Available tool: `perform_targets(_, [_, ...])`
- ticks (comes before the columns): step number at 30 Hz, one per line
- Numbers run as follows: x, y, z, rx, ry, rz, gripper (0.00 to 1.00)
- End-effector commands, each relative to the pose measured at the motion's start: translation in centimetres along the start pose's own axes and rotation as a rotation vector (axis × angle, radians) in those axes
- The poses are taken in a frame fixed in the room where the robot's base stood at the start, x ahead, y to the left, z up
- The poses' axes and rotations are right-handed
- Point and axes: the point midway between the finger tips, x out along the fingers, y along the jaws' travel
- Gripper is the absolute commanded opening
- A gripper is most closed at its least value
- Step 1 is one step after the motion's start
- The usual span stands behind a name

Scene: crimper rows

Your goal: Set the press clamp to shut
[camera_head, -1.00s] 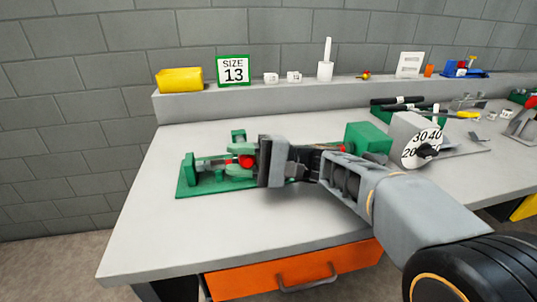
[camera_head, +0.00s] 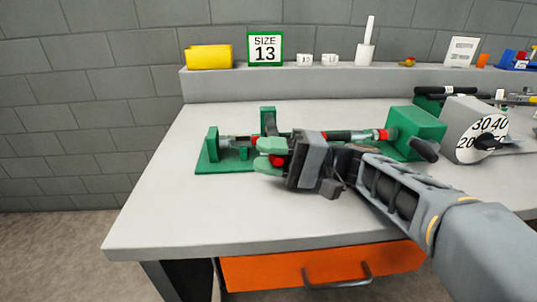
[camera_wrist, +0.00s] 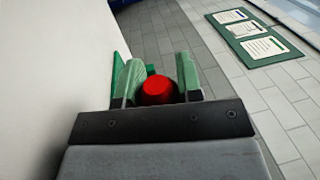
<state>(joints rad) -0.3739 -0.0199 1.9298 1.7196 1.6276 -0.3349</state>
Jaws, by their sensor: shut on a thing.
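The press clamp has a green base plate (camera_head: 208,167) with green uprights (camera_head: 268,118) and lies on the bench, left of middle in the head view. A metal bar (camera_head: 238,141) crosses above the plate. My gripper (camera_head: 267,156), with pale green fingers, is at the clamp's front side and shut on a red knob (camera_head: 277,161). In the wrist view, my gripper (camera_wrist: 158,82) has the red knob (camera_wrist: 158,91) between its fingers. The gripper body covers part of the clamp, and how the knob joins it is hidden.
A green block (camera_head: 412,127) and a grey dial unit (camera_head: 470,125) stand to the right. A back ledge (camera_head: 225,84) carries a yellow bin (camera_head: 209,57), a SIZE 13 sign (camera_head: 265,49) and small white cups. The bench's front left (camera_head: 170,220) is clear, above an orange drawer (camera_head: 290,268).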

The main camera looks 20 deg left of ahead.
Motion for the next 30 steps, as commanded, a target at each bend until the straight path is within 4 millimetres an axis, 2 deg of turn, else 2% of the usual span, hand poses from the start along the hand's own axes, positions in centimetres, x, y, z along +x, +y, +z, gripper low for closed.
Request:
perform_targets(2, [0.0, 0.5, 0.0, 0.010, -0.002, 0.007, 0.00])
perform_targets(3, [-0.1, 0.5, 0.0, 0.010, -0.002, 0.007, 0.36])
perform_targets(10, [-0.1, 0.4, 0.0, 0.008, 0.000, 0.005, 0.58])
perform_targets(20, [-0.7, 0.2, 0.0, 0.006, 0.002, 0.004, 0.59])
perform_targets(30, [-5.5, 0.1, 0.0, 0.007, 0.004, 0.004, 0.59])
